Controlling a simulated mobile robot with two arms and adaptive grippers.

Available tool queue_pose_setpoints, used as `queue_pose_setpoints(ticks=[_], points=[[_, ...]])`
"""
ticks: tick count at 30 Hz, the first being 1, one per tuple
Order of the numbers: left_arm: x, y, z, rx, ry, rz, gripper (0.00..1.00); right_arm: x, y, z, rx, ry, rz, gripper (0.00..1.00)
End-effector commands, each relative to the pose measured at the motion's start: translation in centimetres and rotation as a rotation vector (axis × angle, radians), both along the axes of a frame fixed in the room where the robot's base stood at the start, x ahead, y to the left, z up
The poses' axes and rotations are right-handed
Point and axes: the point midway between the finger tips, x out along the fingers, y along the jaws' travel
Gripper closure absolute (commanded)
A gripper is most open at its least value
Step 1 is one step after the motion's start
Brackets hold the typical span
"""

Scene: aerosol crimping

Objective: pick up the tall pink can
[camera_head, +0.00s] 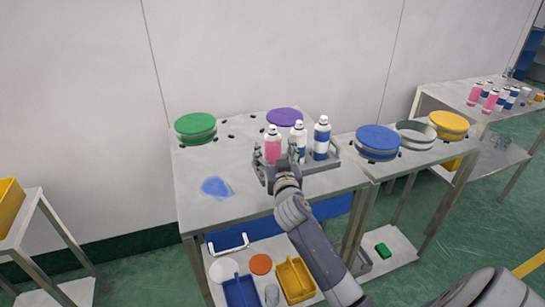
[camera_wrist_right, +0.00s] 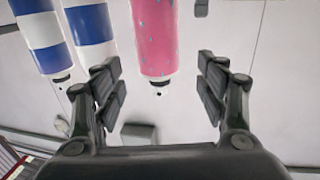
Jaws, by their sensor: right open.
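The tall pink can (camera_head: 273,147) with a white top stands in a grey tray (camera_head: 331,160) on the table. In the right wrist view the pink can (camera_wrist_right: 156,35) hangs in from the top, centred between the fingers and beyond their tips or level with them; I cannot tell which. My right gripper (camera_head: 274,168) is open, close in front of the can, and hides its lower part. The open jaws also show in the right wrist view (camera_wrist_right: 159,84). My left gripper is not in view.
Two blue-and-white cans stand to the pink can's right, a nearer one (camera_head: 298,138) and a farther one (camera_head: 321,138).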

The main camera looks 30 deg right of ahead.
Motion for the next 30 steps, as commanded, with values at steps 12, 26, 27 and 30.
queue_pose_setpoints(ticks=[12, 26, 27, 30], points=[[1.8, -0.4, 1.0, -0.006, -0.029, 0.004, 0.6, 3.1, -1.6, -0.1, 0.0, 0.001, -0.002, 0.33], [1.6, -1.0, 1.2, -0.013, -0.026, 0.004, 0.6, 5.3, -2.6, -0.4, 0.0, 0.001, 0.0, 0.33], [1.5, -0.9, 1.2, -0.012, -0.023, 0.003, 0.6, 5.3, -2.6, -0.4, 0.0, 0.001, 0.0, 0.33], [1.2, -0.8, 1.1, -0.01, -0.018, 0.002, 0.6, 5.3, -2.6, -0.3, 0.0, 0.001, -0.001, 0.47]])
